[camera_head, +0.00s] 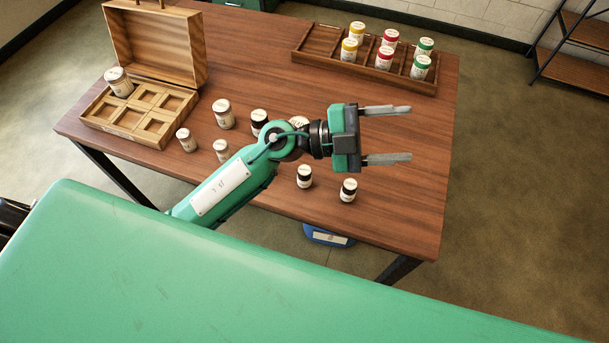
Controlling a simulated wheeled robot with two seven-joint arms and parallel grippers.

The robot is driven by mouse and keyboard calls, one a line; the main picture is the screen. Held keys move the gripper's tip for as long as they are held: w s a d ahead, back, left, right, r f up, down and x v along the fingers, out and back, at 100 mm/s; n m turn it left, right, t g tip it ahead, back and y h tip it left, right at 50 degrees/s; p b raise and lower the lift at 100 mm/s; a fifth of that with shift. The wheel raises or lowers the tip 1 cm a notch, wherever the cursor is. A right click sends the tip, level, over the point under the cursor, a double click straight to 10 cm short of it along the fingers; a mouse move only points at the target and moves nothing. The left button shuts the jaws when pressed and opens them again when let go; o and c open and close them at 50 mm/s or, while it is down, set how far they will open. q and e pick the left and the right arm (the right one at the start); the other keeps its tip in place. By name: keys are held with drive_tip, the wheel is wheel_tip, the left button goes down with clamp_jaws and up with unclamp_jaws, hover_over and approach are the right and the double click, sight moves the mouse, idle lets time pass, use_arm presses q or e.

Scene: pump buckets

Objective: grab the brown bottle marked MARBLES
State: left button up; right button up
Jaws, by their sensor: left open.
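My left gripper (408,133) is open and empty above the right part of the wooden table, its two fingers pointing right. Several white-capped brownish bottles are at the left: one (120,84) stands in the open wooden box, and others (225,117), (187,142), (221,152) stand on the table. Darker bottles with pale labels (260,121), (304,178), (348,191) stand around my left arm. Another white cap (298,121) is partly hidden behind the arm. The lettering is too small to read, so I cannot tell which bottle is marked MARBLES. My right gripper is out of view.
The open wooden box (152,138) with square compartments stands at the table's left end. A wooden tray (318,40) at the back holds yellow, red and green bottles. The wooden table (250,65) has clear room at the back middle. A blue item (328,237) is below the front edge.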

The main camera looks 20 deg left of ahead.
use_arm(q)
wheel_tip(320, 180, down, 6)
drive_tip(key=s+d+m+g+y, duration=0.1)
drive_tip(key=m+g+y, duration=0.2)
drive_tip(key=g+y, duration=0.1)
drive_tip(key=n+y, duration=0.3)
drive_tip(key=y, duration=1.3)
hover_over(305, 170)
wheel_tip(305, 170, down, 12)
wheel_tip(305, 170, down, 8)
drive_tip(key=shift+a+r+p, duration=0.1)
drive_tip(key=shift+r+p, duration=0.15)
drive_tip(key=shift+p, duration=0.6)
wheel_tip(305, 170, down, 5)
drive_tip(key=shift+r+p, duration=0.1)
drive_tip(key=shift+p, duration=0.95)
drive_tip(key=shift+f, duration=0.3)
drive_tip(key=c, duration=1.1)
drive_tip(key=shift+r, duration=0.1)
